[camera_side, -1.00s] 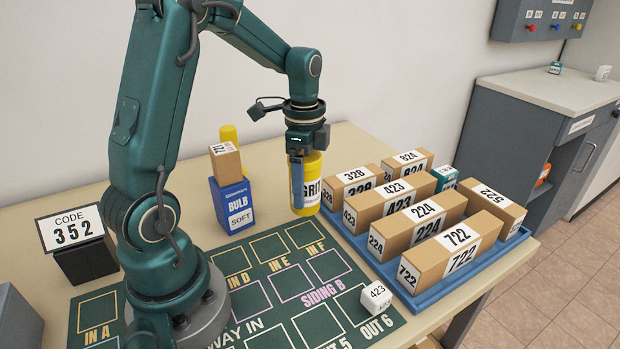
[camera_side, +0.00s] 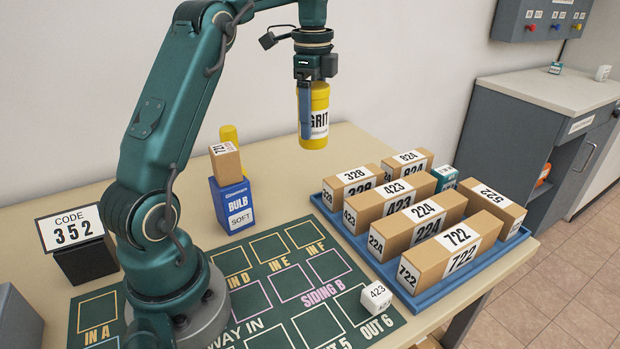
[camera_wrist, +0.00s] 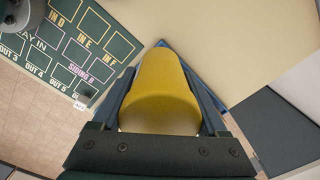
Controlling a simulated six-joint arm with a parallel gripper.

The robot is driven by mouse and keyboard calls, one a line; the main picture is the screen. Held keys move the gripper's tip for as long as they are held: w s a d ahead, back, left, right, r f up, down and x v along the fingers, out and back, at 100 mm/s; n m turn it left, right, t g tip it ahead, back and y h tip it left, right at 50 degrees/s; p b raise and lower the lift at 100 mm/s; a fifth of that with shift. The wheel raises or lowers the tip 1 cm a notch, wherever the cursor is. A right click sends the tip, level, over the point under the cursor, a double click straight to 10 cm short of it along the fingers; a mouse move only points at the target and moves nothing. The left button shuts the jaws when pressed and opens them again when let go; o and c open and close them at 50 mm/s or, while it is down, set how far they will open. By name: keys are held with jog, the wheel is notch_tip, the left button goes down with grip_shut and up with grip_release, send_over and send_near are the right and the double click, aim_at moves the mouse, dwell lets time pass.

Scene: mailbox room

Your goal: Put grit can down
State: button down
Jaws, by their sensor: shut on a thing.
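The grit can (camera_side: 319,122) is a yellow cylinder with a white GRIT label. My gripper (camera_side: 306,108) is shut on it and holds it upright in the air above the back part of the table (camera_side: 365,146). In the wrist view the yellow can (camera_wrist: 160,85) fills the space between the two fingers, and its far end is hidden. The can hangs clear of the tabletop, behind the dark green mat and to the left of the blue tray.
A blue tray (camera_side: 417,304) with several numbered boxes stands at the right. A blue BULB box (camera_side: 232,207) carries a small 721-like box (camera_side: 226,163); a yellow object (camera_side: 229,135) stands behind. A white 423 cube (camera_side: 376,297) sits on the green mat (camera_side: 100,296). Tabletop below the can is bare.

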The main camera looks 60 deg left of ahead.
jog(key=w+a+f+n, duration=0.1)
jog(key=a+f, duration=0.4)
jog(key=a, duration=0.3)
jog(key=shift+f, duration=4.8)
jog(key=shift+f, duration=0.1)
